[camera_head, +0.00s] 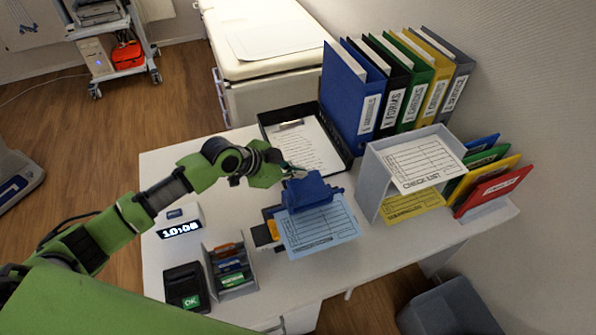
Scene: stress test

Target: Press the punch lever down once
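The blue punch (308,191) stands near the middle of the white desk, with its broad blue lever part on top. A light blue printed form (320,229) sits at its front side and sticks out toward the desk's front edge; how far it goes into the punch is hidden. My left gripper (292,170) is at the punch's back left, with its dark fingertips close to the top of the lever. I cannot tell whether they touch it or how far apart the fingers are. My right gripper does not show.
A black tray with a clipboard (305,146) lies behind the punch. Binders (348,100) and a grey stand with a checklist (420,163) are on the right. A clock (180,222), a stamp rack (230,268) and a black OK box (186,287) stand on the left.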

